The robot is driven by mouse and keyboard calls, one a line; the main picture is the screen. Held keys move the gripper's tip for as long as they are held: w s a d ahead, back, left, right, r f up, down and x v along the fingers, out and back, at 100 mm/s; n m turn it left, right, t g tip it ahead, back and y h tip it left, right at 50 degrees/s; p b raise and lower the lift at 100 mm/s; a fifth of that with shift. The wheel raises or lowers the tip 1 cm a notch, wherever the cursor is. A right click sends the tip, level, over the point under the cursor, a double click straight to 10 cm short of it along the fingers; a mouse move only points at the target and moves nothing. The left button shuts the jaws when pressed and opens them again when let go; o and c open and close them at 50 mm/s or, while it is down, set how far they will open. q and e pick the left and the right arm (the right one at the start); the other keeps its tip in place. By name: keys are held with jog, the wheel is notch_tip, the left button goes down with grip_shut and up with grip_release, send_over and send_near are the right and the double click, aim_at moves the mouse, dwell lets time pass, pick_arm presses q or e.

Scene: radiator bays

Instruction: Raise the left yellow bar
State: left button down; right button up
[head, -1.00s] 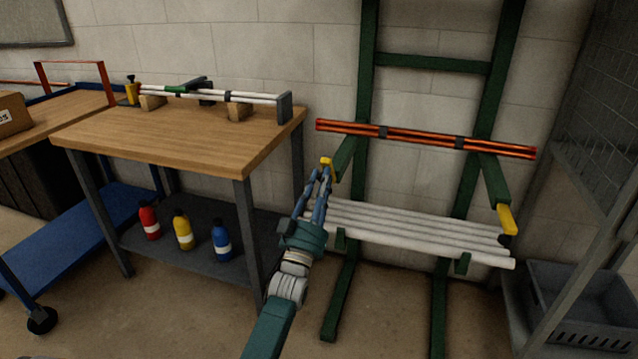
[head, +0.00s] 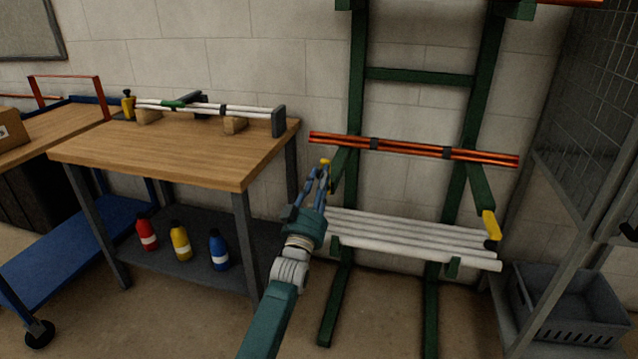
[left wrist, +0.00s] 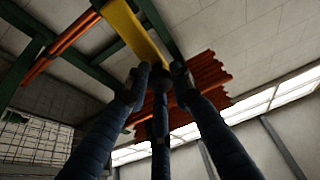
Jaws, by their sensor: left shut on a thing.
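The left yellow bar (head: 325,162) shows as a small yellow end by the rack's left green arm (head: 340,170), just below the orange pipes. In the left wrist view the yellow bar (left wrist: 138,34) runs down from the top to my fingertips. My left gripper (head: 318,178) is shut on it, fingers pointing up; the fingers also show in the left wrist view (left wrist: 155,75). They hide part of the bar. The right yellow bar (head: 490,225) is at the end of the right green arm, lower down. My right gripper is not in view.
Orange pipes (head: 410,148) lie across the green rack just above my left gripper. White pipes (head: 410,235) lie below, to its right. A wooden workbench (head: 170,150) stands left. A grey crate (head: 570,305) is at lower right.

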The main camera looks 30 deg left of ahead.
pick_arm(q)
jog(key=shift+w+a+r+y, duration=0.1)
jog(key=shift+w+r+y, duration=0.05)
jog(key=shift+r, duration=0.35)
jog(key=shift+w+r+y, duration=0.1)
jog(key=shift+r+y, duration=0.05)
jog(key=shift+r, duration=0.35)
jog(key=c, duration=1.5)
grip_release()
jog(key=shift+s+r, duration=0.1)
jog(key=shift+f, duration=0.2)
jog(key=shift+f, duration=0.15)
